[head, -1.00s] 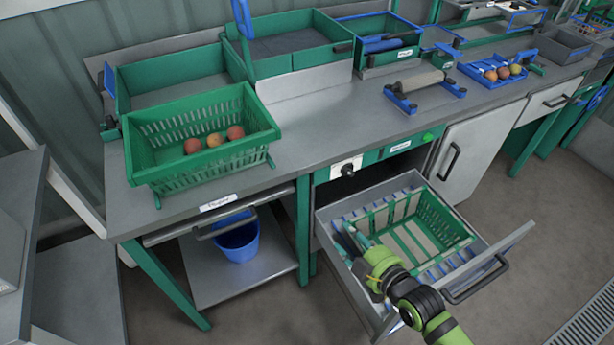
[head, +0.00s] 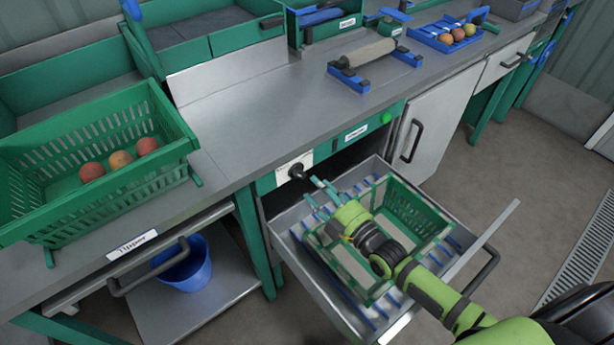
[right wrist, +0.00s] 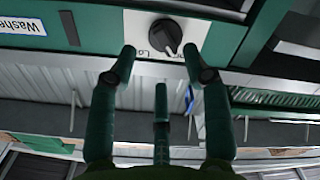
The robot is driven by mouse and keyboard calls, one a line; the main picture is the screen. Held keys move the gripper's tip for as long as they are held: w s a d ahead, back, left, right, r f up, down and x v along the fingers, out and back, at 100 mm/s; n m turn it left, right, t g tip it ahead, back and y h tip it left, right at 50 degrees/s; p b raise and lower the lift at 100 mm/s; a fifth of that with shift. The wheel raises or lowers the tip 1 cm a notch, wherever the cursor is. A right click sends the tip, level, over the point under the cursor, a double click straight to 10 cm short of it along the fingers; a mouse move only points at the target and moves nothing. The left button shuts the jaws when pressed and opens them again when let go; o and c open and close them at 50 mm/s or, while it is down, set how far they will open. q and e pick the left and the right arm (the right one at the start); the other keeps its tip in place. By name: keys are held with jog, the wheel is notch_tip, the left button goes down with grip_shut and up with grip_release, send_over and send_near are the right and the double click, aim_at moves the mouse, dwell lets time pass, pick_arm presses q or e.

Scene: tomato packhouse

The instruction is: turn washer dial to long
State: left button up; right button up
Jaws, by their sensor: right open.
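The washer dial (head: 297,171) is a black knob on a white plate (head: 283,175), set in the green front panel below the worktop. In the right wrist view the dial (right wrist: 165,37) shows with its plate around it, ahead of the fingertips. The print on the plate is too small or too covered to read fully. My right gripper (head: 318,184) is open and empty, its fingertips just right of and below the dial in the head view. In the right wrist view its fingers (right wrist: 160,52) spread to either side of the dial, apparently short of it. My left gripper is out of view.
An open drawer (head: 462,262) holding a green crate (head: 428,208) lies beneath my right arm. A green button (head: 386,119) and a label (head: 356,134) are right of the dial. A green basket with tomatoes (head: 60,205) stands on the worktop at left.

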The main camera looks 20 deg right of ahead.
aim_at(303, 175)
jog(key=x, duration=0.3)
jog(key=shift+w+a+r, duration=0.25)
jog(key=shift+w+a, duration=0.05)
jog(key=shift+a, duration=0.05)
jog(key=shift+w+a+f, duration=0.15)
jog(key=shift+w, duration=0.5)
grip_shut()
